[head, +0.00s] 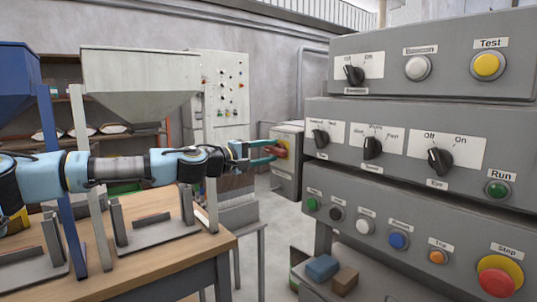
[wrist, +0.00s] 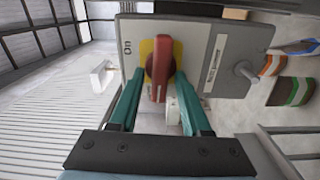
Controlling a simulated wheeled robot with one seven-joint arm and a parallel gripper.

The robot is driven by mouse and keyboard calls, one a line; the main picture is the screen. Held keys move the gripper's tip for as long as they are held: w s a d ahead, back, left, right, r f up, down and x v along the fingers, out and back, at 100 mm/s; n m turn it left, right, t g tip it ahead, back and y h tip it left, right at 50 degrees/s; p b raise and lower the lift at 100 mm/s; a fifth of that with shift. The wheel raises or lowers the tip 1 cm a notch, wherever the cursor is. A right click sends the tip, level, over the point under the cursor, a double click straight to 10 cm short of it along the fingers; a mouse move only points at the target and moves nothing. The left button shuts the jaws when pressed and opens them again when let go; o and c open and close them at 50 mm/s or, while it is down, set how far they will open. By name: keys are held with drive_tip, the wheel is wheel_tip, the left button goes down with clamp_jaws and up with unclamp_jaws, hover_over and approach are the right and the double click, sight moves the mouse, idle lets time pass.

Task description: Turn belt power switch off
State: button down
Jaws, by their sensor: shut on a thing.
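The belt power switch is a red rotary handle (wrist: 162,66) on a yellow plate (wrist: 147,47), mounted on the face of a grey box (wrist: 205,35). In the wrist view the handle runs up and down the picture, and a sideways "On" label (wrist: 128,48) sits left of the plate. No "Off" label can be read. My gripper (wrist: 160,92) has its teal fingers on either side of the handle, shut on it. In the head view my gripper (head: 270,154) reaches the grey box (head: 289,174) beyond the table; its fingers partly hide the switch.
A small toggle lever (wrist: 246,70) sticks out of the same box face. A stacked control console (head: 430,120) with knobs and buttons stands close on the right. A wooden table (head: 190,248) and a hopper (head: 140,80) are on the left, under and behind my arm.

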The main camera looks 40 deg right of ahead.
drive_tip(key=shift+n, duration=0.4)
drive_tip(key=c, duration=0.7)
unclamp_jaws()
